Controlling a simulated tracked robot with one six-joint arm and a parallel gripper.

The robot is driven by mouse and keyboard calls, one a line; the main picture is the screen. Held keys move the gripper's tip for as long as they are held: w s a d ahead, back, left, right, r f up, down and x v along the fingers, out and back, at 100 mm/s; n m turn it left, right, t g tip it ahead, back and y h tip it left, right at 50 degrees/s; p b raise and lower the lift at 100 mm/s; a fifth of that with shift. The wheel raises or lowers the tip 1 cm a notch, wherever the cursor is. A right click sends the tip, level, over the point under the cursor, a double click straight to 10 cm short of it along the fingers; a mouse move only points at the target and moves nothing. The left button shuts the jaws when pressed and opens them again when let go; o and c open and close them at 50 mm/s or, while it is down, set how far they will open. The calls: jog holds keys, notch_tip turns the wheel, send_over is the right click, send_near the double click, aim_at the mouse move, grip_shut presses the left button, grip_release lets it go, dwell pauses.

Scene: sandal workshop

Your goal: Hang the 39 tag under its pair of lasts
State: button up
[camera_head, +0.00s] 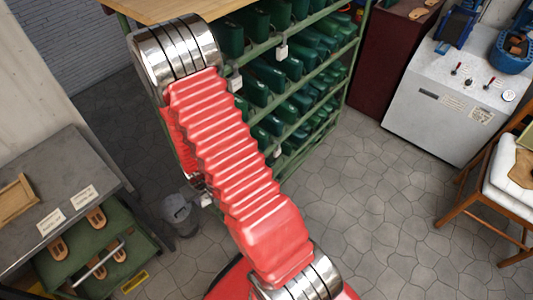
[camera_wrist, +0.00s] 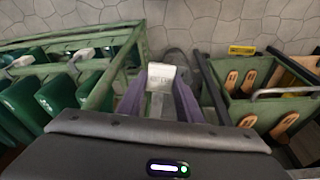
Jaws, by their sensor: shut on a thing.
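In the wrist view, my gripper (camera_wrist: 160,90) is shut on a white tag (camera_wrist: 161,73). The tag sticks out between the two purple fingers, and its marking is too small to read. In the head view, my red arm hides most of the gripper; a small white piece (camera_head: 206,199) shows beside the arm, low at the rack's left end. The green rack (camera_head: 347,62) holds rows of dark green lasts (camera_head: 264,73). White tags hang on the rack at the upper shelf (camera_head: 282,52) and at the shelf below (camera_head: 235,83). In the wrist view, the lasts (camera_wrist: 58,95) are left of the gripper.
A grey bin (camera_head: 180,214) stands on the floor left of the rack. A grey bench (camera_head: 50,170) with a green sole tray (camera_head: 75,256) is at the left. A grey machine (camera_head: 440,100) and a wooden chair (camera_head: 480,195) stand right. The stone floor between is clear.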

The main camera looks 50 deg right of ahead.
jog(key=s+d+f+m+t+h, duration=0.1)
jog(key=s+d+f+m+t, duration=0.15)
jog(key=s+d, duration=0.4)
jog(key=d+r+t+h, duration=0.1)
jog(key=d+r+h, duration=0.1)
jog(key=d, duration=0.8)
jog(key=shift+w+r+m+t, duration=0.35)
jog(key=shift+r+m, duration=0.1)
jog(key=shift+r, duration=0.35)
jog(key=d+t, duration=0.1)
jog(key=w+d+r+n+t, duration=0.1)
jog(key=d, duration=0.1)
jog(key=w+d+r+n+t, duration=0.1)
jog(key=d, duration=0.1)
jog(key=shift+t, duration=0.3)
jog(key=s+r+n+t+y, duration=0.1)
jog(key=r+t, duration=0.1)
jog(key=s+r+n+t+y, duration=0.1)
jog(key=s+r+t, duration=0.1)
jog(key=r, duration=0.1)
jog(key=s+d+r+n+t+y, duration=0.1)
jog(key=s+r+n+y, duration=0.1)
jog(key=shift+s+r+t, duration=0.2)
jog(key=shift+r+t, duration=0.2)
jog(key=shift+w, duration=0.15)
jog(key=w, duration=0.6)
jog(key=w+f, duration=0.1)
jog(key=w, duration=0.1)
jog(key=shift+w+a, duration=0.1)
jog(key=shift+w, duration=0.3)
